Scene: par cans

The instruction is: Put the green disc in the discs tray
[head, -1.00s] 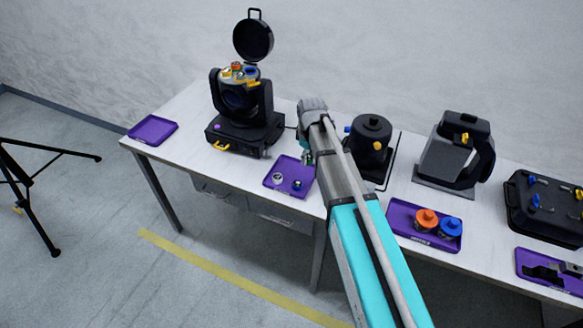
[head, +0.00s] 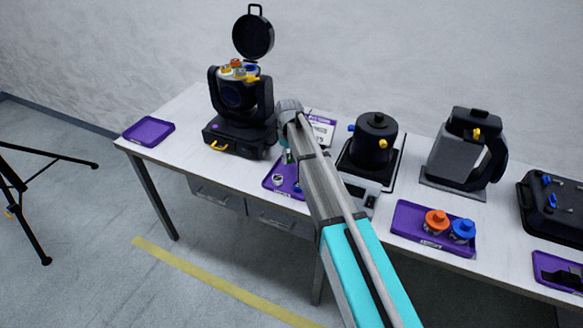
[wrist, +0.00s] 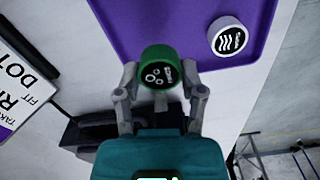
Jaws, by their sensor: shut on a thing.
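My gripper (wrist: 158,84) is shut on the green disc (wrist: 160,66), whose dark face with white markings is toward the wrist camera. In the wrist view the disc overlaps the edge of a purple tray (wrist: 130,22); its exact height above it I cannot tell. A white-rimmed disc with a dark wavy-marked face (wrist: 228,38) lies in that tray. In the head view this small tray (head: 270,183) stands at the table's front edge, partly hidden by my arm. My gripper (head: 288,158) is over its back part, with a bit of green showing there.
A moving-head lamp (head: 240,110) with its lid up stands left of my arm. A black can (head: 373,140) stands to the right on a scale-like base. Other purple trays lie at the left (head: 148,131) and at the right, holding orange and blue knobs (head: 410,222).

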